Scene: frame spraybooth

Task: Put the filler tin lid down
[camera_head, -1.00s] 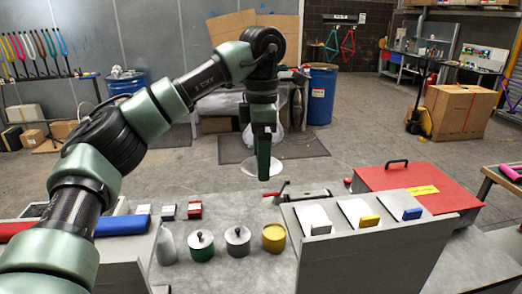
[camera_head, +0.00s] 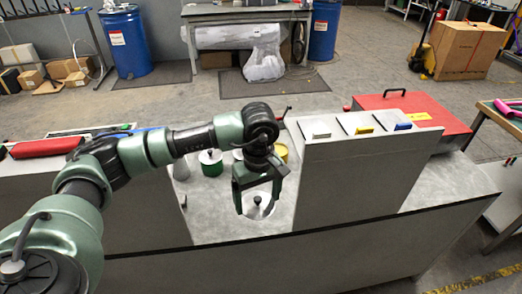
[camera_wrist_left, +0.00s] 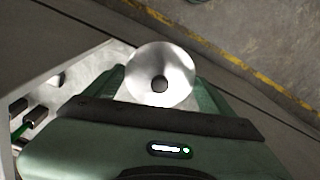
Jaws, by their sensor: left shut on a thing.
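My left gripper (camera_head: 257,203) points down over the front part of the grey bench (camera_head: 215,210), left of the grey sloped stand. It is shut on the filler tin lid (camera_head: 248,212), a pale round disc with a dark knob between the fingers. In the left wrist view the lid (camera_wrist_left: 145,80) lies face-on between the fingertips. I cannot tell whether the lid touches the bench. A green tin (camera_head: 211,168) with a knobbed lid stands behind the gripper. A yellow tin (camera_head: 282,151) and a grey tin, partly hidden by my arm, stand nearby. My right gripper is not in view.
A raised grey block (camera_head: 130,210) bounds the left. Bare bench lies around the lid.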

